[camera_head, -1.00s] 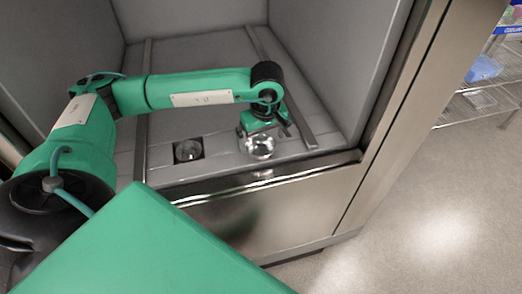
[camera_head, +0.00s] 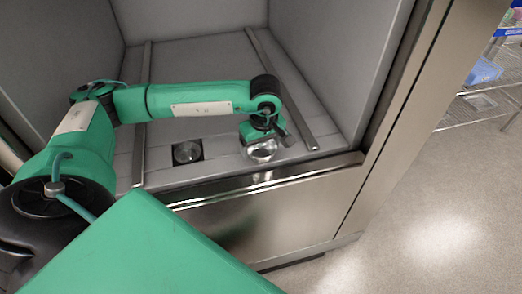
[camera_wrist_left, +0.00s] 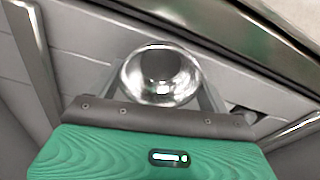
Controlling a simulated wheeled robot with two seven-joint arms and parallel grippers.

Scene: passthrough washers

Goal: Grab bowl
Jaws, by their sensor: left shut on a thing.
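The bowl (camera_head: 262,150) is small, shiny and metallic. In the head view it is at the end of my left arm, inside the washer chamber near its front edge. In the left wrist view the bowl (camera_wrist_left: 160,75) lies between the two grey fingers of my left gripper (camera_wrist_left: 158,88). In the head view my left gripper (camera_head: 262,143) is shut on it, with the fingers mostly hidden by the wrist. My right gripper is not in view.
The grey washer chamber (camera_head: 195,62) has walls at the back and sides, two metal rails (camera_head: 280,88) on its floor and a square drain (camera_head: 188,151). A steel front panel (camera_head: 270,215) stands below the opening. Wire shelves (camera_head: 485,100) are at the right, past open floor.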

